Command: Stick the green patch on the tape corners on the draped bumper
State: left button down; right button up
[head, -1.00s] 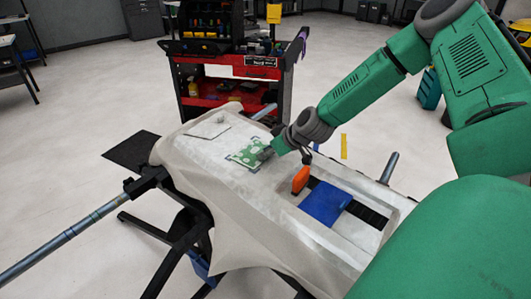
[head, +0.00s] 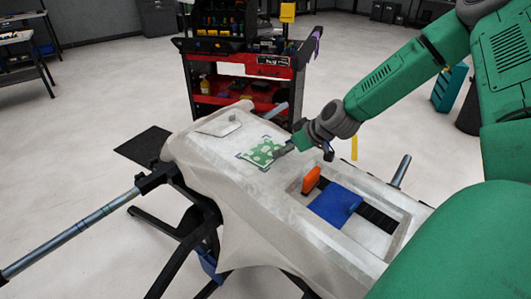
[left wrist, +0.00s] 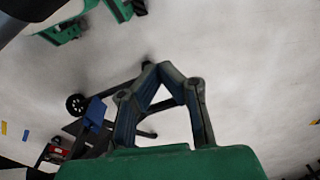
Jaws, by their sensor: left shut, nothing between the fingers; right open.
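The green patch (head: 262,152), with pale round spots, lies on the draped bumper (head: 226,157), which is covered in whitish film on a stand. Dark tape corners (head: 265,168) show at the patch's edges; how exactly they line up is too small to tell. My right gripper (head: 284,151) is at the patch's right edge, low over the bumper, its fingers partly hidden; it is open. I cannot tell whether it touches the patch. My left gripper (left wrist: 160,72) shows only in the left wrist view, shut and empty, over the floor.
An orange tool (head: 311,180) and a blue cloth-like piece (head: 335,204) sit in the bumper's recess. A pale sheet (head: 218,124) lies at its far end. A red tool cart (head: 240,90) stands behind. Stand bars (head: 70,234) stick out left.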

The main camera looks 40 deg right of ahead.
jog(key=a+v, duration=0.1)
jog(key=v, duration=0.6)
jog(key=shift+s+d+r, duration=0.25)
jog(key=shift+s+d, duration=0.1)
jog(key=shift+d, duration=0.15)
